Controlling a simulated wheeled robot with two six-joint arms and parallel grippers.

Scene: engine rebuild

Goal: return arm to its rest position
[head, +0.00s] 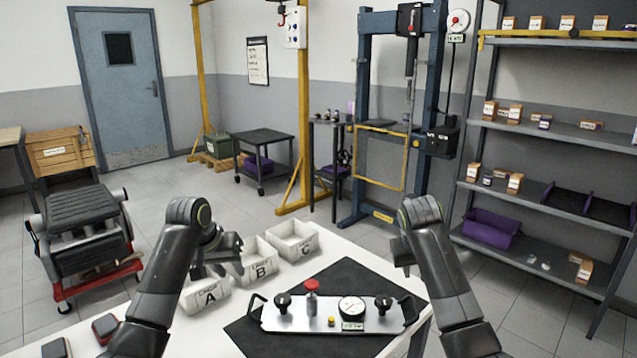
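My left arm reaches up from the bottom left, and its dark gripper (217,262) hangs over the table beside the white bins. Its fingers look spread apart, with nothing visible between them. My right arm comes up from the bottom right. Its gripper (404,262) is mostly hidden behind my own wrist, at the right side of the table, so its fingers cannot be made out. No held object shows at either gripper.
A metal plate with gauge and knobs (290,316) lies on a black mat (350,275) on the white table (335,248). Bins A (208,298), B (262,267) and C (292,240) stand at the left edge. Shelves (540,128) and a blue press (363,100) stand beyond.

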